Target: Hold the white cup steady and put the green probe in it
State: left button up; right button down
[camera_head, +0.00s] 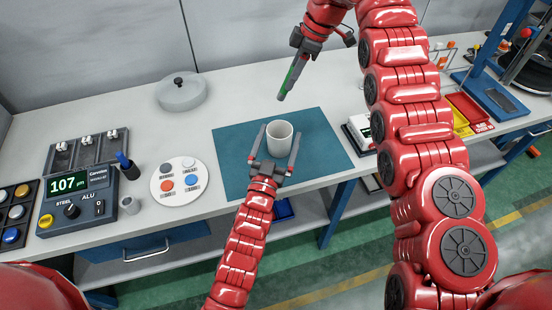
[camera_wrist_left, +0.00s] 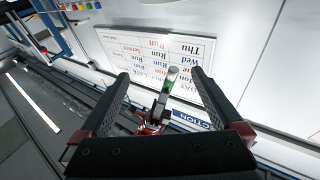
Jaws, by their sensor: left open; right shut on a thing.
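The white cup (camera_head: 280,139) stands upright on the teal mat (camera_head: 232,170). My left gripper (camera_head: 279,132) is open, with one finger on each side of the cup; whether either finger touches it is unclear. Its two fingers (camera_wrist_left: 160,85) are spread in the left wrist view, where I cannot make out the cup. My right gripper (camera_head: 285,90) is shut on the green probe (camera_head: 291,74) and holds it tilted above the table, beyond the mat's back edge.
A round palette (camera_head: 180,181) with coloured discs lies left of the mat, near a meter box (camera_head: 77,200). A lidded grey dish (camera_head: 181,92) stands behind. A white box (camera_head: 358,130) and coloured trays (camera_head: 470,110) lie right. The mat around the cup is clear.

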pick_arm(q)
notch_tip(320, 180, down, 3)
jog(key=n+g+y, duration=0.1)
jog(key=g+y, duration=0.1)
jog(key=n+g+y, duration=0.2)
jog(key=g, duration=0.2)
send_near(281, 136)
jog(key=x, duration=0.7)
jog(key=shift+r, duration=0.1)
jog(key=c, duration=1)
pick_arm(e)
notch_tip(281, 136, down, 13)
dwell(0.8)
jog(key=shift+r, duration=0.1)
jog(key=c, duration=0.6)
grip_release()
